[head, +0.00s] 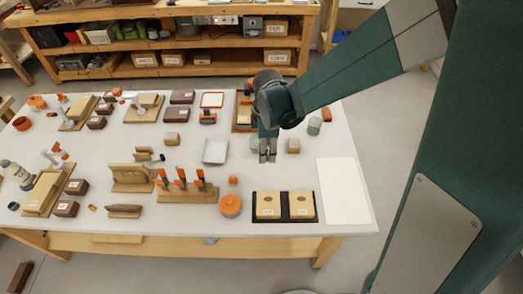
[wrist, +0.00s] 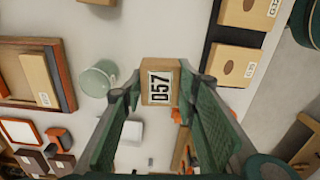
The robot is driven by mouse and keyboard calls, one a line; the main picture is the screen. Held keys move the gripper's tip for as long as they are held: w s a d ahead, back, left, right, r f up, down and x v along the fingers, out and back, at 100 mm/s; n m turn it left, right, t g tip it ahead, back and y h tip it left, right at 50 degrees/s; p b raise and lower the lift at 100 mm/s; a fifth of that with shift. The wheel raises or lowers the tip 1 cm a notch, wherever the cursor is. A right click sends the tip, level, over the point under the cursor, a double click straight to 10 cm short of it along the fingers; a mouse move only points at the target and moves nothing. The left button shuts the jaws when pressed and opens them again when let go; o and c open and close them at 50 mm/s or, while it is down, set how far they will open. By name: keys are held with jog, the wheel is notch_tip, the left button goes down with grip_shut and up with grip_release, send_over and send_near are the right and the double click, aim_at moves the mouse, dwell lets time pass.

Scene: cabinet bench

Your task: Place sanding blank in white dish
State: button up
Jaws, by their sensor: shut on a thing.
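My gripper (head: 268,151) hangs over the right middle part of the bench. In the wrist view its green fingers (wrist: 158,95) are shut on a tan block labelled D57 (wrist: 160,88), one finger on each side. I take this block to be the sanding blank; in the head view I cannot make it out between the fingers. The white dish (head: 215,151) lies on the bench to the left of my gripper, apart from it. A pale square thing, likely the dish, shows below the block in the wrist view (wrist: 132,132).
A black tray (head: 284,220) with two tan blocks lies in front. A rack with orange-handled tools (head: 187,194) stands front left. A white sheet (head: 345,190) lies at right.

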jog(key=w+a, duration=0.6)
jog(key=a, duration=0.5)
jog(key=p, duration=0.2)
send_over(215, 152)
jog(key=shift+r+m, duration=0.35)
jog(key=shift+m, duration=0.05)
jog(key=shift+f+b, duration=0.65)
jog(key=shift+f, duration=2.5)
jog(key=shift+f+b, duration=0.3)
jog(key=shift+f, duration=1.55)
jog(key=shift+f, duration=0.15)
jog(key=o, duration=0.9)
